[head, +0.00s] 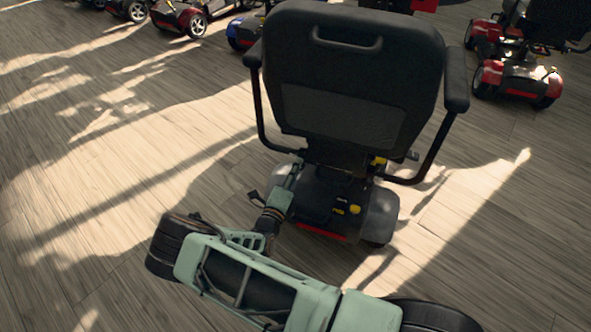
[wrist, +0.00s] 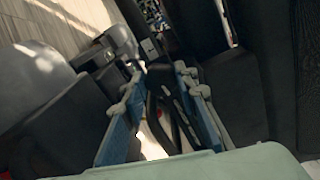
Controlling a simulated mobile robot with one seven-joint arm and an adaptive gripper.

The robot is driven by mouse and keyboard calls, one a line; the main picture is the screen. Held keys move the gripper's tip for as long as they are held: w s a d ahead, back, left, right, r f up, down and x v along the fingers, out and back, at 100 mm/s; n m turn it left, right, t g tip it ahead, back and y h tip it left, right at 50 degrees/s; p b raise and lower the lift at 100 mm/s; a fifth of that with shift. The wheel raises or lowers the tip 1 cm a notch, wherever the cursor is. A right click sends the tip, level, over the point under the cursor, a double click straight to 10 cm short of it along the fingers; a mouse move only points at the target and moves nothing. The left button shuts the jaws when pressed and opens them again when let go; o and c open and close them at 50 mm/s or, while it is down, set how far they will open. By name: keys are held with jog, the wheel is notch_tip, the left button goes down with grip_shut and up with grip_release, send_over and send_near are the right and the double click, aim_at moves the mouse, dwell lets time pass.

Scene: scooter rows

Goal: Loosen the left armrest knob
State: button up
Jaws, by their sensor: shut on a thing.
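The scooter's black seat (head: 350,75) faces away from me in the head view, with the left armrest (head: 253,53) on a bent tube that runs in under the seat. My gripper (head: 294,176) is at the lower left of the seat, where that tube ends. In the wrist view its blue-and-grey fingers (wrist: 160,88) are closed around a dark part, which I take to be the left armrest knob (wrist: 158,100). The knob's shape is mostly hidden by the fingers, and it does not show clearly in the head view.
The scooter's rear body (head: 330,200), with yellow levers, is close below my gripper. The right armrest (head: 456,80) is on the far side. More scooters (head: 515,75) stand at the back. The wooden floor (head: 90,180) to the left is clear.

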jog(key=n, duration=0.4)
jog(key=shift+f+n, duration=0.1)
jog(key=shift+n, duration=0.2)
dwell(0.5)
jog(key=o, duration=1.2)
jog(key=shift+c, duration=0.2)
jog(key=v, duration=1.2)
